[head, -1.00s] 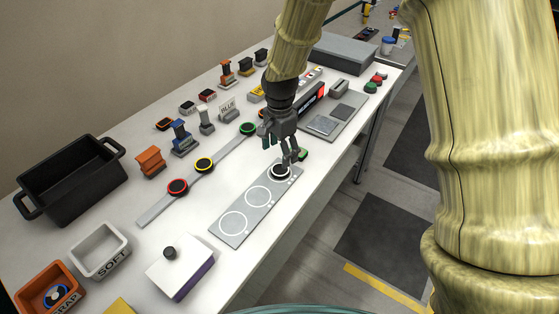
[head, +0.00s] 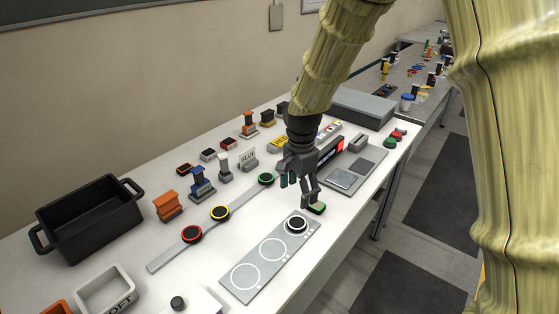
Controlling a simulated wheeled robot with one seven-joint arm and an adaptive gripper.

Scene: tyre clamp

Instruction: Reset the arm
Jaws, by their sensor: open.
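My gripper (head: 298,184) hangs from the wooden-looking arm over the white table, right of its middle. Its jaws are open and I see nothing between them. It is above and slightly behind a grey plate (head: 249,283) with white circles. A black round piece (head: 297,223) with a pale rim sits on the plate's far circle, just below the gripper and apart from it. A small green-topped piece (head: 317,208) lies beside the plate's far end, close to the fingers.
A grey strip (head: 160,262) holds red, yellow and green ringed discs. A black bin (head: 88,230) stands at the left. Behind the gripper are small stands, a grey panel (head: 368,160) and a grey box (head: 362,106). Red and green buttons (head: 392,139) sit near the right edge.

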